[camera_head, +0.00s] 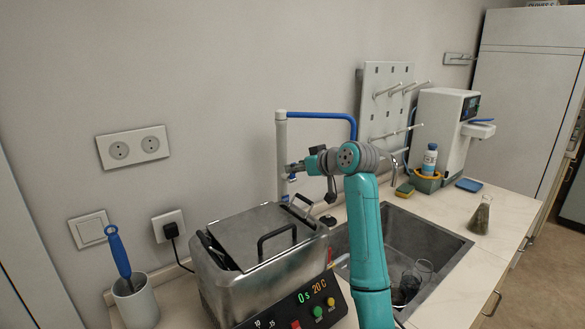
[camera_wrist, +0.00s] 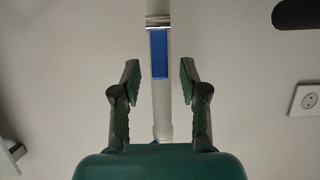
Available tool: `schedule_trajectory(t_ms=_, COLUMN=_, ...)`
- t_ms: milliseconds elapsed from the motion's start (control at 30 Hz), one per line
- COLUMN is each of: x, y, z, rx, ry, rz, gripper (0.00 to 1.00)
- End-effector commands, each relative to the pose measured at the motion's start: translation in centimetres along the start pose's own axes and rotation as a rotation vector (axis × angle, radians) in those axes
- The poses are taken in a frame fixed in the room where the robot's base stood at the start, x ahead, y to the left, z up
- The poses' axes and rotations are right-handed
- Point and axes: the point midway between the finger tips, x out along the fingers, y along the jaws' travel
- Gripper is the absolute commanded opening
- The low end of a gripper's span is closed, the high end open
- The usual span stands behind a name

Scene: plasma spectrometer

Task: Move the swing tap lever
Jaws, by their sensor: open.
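The tap is a white upright column (camera_head: 282,150) with a blue swing pipe (camera_head: 325,115) bent over the sink side. In the wrist view, a blue lever-like piece (camera_wrist: 159,55) sits upright below a silver collar (camera_wrist: 158,20), in line with the white column (camera_wrist: 161,110). My gripper (camera_head: 292,170) is at the lower part of the column in the head view. In the wrist view my gripper (camera_wrist: 159,78) is open, one finger on each side of the blue piece, with gaps on both sides. In the head view, my gripper partly hides the lever area.
The sink (camera_head: 440,235) holds glassware. A drying rack (camera_head: 385,100), a white machine (camera_head: 440,130), a flask (camera_head: 480,215) and a sponge (camera_head: 405,190) are to the right.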

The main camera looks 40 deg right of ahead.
Motion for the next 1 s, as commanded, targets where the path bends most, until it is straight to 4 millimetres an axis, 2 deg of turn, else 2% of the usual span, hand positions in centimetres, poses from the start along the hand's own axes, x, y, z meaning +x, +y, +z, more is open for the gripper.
schedule_trajectory(t_ms=200, x=2.3, y=-0.1, z=-0.1, rx=-0.001, ry=0.001, rz=-0.001, gripper=0.44)
schedule_trajectory(t_ms=567, x=2.8, y=0.0, z=0.0, rx=-0.001, ry=0.001, rz=0.0, gripper=0.44)
schedule_trajectory(t_ms=600, x=2.8, y=0.0, z=0.0, rx=-0.001, ry=0.001, rz=0.0, gripper=0.39)
schedule_trajectory(t_ms=767, x=2.8, y=0.0, z=0.0, rx=-0.001, ry=0.001, rz=0.0, gripper=0.0)
schedule_trajectory(t_ms=1000, x=2.7, y=0.0, z=0.1, rx=0.0, ry=0.021, rz=-0.001, gripper=0.0)
